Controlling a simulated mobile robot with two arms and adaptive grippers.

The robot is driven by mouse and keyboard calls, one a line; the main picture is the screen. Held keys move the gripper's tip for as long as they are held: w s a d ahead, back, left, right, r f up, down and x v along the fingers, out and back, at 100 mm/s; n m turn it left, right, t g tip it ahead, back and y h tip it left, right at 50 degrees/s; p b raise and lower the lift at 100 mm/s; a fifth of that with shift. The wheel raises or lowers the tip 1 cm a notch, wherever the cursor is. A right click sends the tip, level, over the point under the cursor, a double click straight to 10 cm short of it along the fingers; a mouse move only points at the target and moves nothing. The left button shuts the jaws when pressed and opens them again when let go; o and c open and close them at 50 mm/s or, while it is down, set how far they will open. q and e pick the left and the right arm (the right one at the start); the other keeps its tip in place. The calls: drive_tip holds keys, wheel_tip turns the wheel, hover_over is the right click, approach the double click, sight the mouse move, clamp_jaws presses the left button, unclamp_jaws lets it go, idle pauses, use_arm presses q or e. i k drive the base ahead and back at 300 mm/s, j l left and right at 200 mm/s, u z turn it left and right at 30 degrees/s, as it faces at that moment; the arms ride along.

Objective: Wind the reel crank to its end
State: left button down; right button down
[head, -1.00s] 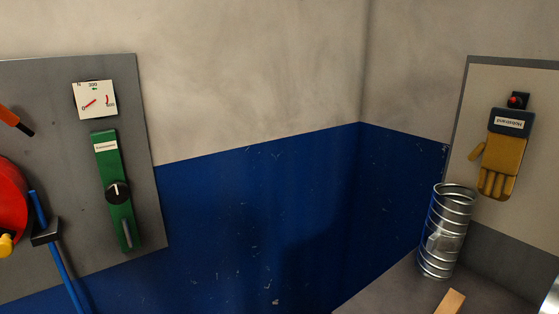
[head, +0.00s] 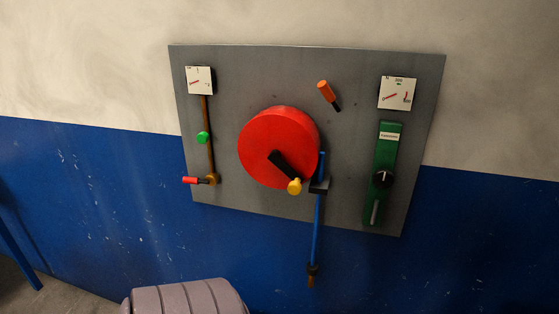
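The red reel (head: 262,138) is mounted in the middle of a grey wall panel (head: 240,70) in the head view. Its black crank arm (head: 283,164) runs from the hub down to the right and ends in a yellow knob (head: 295,187). The knob lies near the reel's lower right edge. A blue hose or rod (head: 318,230) hangs down from a dark block at the reel's right side. Neither of my grippers shows in the head view.
A ribbed grey object (head: 190,298) stands in front below. The blue wall at left is clear.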

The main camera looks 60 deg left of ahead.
sight(295, 187)
drive_tip(key=u, duration=1.1)
